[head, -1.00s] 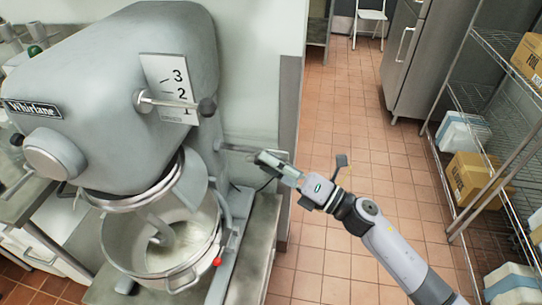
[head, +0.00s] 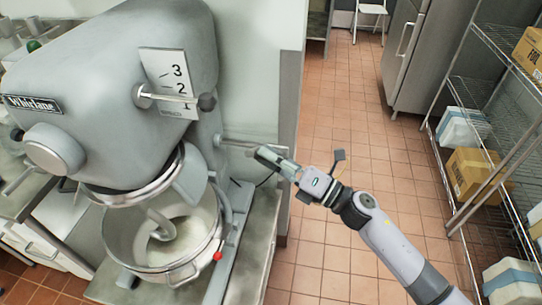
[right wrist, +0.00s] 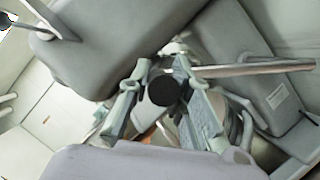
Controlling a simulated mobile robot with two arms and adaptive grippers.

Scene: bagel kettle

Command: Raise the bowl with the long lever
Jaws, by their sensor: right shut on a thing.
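The grey stand mixer (head: 120,80) stands at the left in the head view. Its metal bowl (head: 115,235) sits under the mixer head, with the hook-like beater (head: 160,222) reaching down into it. The long lever (head: 235,142) sticks out to the right from the mixer's column, roughly level. My right gripper (head: 262,153) is shut on the lever's outer end. In the right wrist view a round black knob (right wrist: 170,91) lies between the fingers. My left gripper is out of view.
A small speed lever (head: 180,98) sticks out beside the numbered plate on the mixer. A wire shelf (head: 495,150) with boxes stands at the right, a steel fridge (head: 425,50) behind. The tiled floor between is clear.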

